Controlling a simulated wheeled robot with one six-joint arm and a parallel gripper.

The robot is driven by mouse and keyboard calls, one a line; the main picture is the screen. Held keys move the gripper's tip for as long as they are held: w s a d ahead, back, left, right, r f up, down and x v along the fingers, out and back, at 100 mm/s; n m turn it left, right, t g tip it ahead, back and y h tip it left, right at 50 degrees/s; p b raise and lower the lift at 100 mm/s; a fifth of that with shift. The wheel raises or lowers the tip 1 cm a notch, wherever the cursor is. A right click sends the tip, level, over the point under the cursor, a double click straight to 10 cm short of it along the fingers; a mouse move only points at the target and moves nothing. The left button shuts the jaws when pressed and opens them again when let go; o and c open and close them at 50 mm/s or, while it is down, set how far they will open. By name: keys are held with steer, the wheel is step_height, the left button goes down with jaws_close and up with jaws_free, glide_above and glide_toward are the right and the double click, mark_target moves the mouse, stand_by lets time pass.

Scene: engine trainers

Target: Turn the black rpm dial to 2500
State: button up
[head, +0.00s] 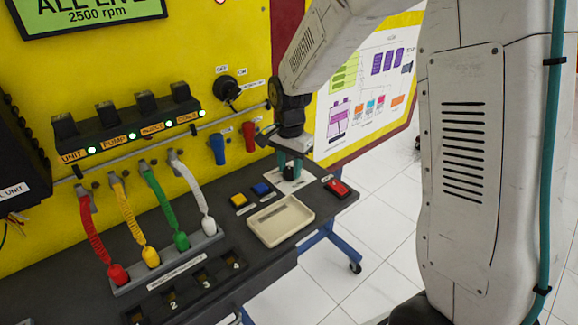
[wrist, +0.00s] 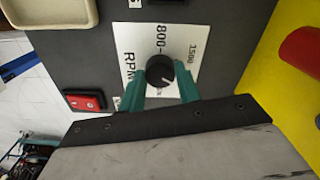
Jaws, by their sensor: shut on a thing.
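The black rpm dial (wrist: 160,69) is a round knob on a white label plate (wrist: 183,38) on the dark bench top. The plate shows "RPM", "800" and "1500" in the wrist view; the rest is hidden by my fingers. A short white pointer line shows on the knob, but I cannot tell which number it marks. My gripper (wrist: 162,82) has its two teal fingers shut on the dial from both sides. In the head view my gripper (head: 290,164) reaches down onto the dial (head: 289,174), which is partly hidden between the fingers.
A red rocker switch (head: 338,187) is right of the dial, and an empty beige tray (head: 281,221) is in front. Yellow (head: 238,200) and blue (head: 261,189) buttons sit to the left. A green display (head: 90,12) reads "2500 rpm". The yellow panel stands close behind.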

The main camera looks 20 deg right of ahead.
mark_target(290, 170)
steer(key=o, duration=1)
step_height(290, 170, up, 8)
steer(key=shift+f, duration=0.1)
stand_by(0.4)
